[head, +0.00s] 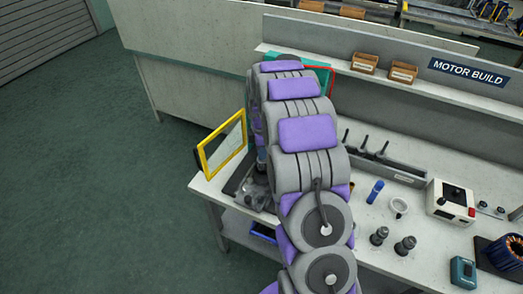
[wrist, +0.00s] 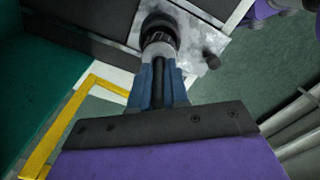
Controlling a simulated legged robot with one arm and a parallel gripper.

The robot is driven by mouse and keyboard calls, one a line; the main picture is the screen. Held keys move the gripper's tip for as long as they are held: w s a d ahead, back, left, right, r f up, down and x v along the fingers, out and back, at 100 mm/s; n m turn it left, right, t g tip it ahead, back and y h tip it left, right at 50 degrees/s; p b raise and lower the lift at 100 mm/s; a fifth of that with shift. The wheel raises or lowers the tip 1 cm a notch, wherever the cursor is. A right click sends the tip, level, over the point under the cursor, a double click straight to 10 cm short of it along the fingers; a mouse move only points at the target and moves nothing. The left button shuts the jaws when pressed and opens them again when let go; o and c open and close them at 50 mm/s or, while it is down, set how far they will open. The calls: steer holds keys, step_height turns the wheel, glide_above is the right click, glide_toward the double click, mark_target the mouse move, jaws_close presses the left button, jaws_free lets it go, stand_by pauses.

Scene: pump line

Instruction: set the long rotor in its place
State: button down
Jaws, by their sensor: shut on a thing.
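In the wrist view my gripper (wrist: 158,92) has its blue fingers closed around a dark shaft. A dark, ridged round body (wrist: 160,32) shows just beyond the fingertips; it appears to be part of the held piece, which I take to be the long rotor. Whether it touches the surface beyond it, I cannot tell. A worn grey metal plate (wrist: 208,45) lies beside it. In the head view my arm covers most of the gripper and the held piece, above the bench's left end. A grey metal fixture (head: 257,196) shows there.
A yellow-framed panel (head: 222,145) stands at the bench's left edge. Two small metal parts (head: 379,236) (head: 405,246), a blue cylinder (head: 375,191), a white ring (head: 399,206) and a white control box (head: 449,202) stand to the right.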

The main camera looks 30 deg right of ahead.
steer(key=shift+f, duration=1.1)
steer(key=c, duration=0.8)
jaws_free()
steer(key=shift+r+p, duration=0.9)
steer(key=shift+r, duration=1.55)
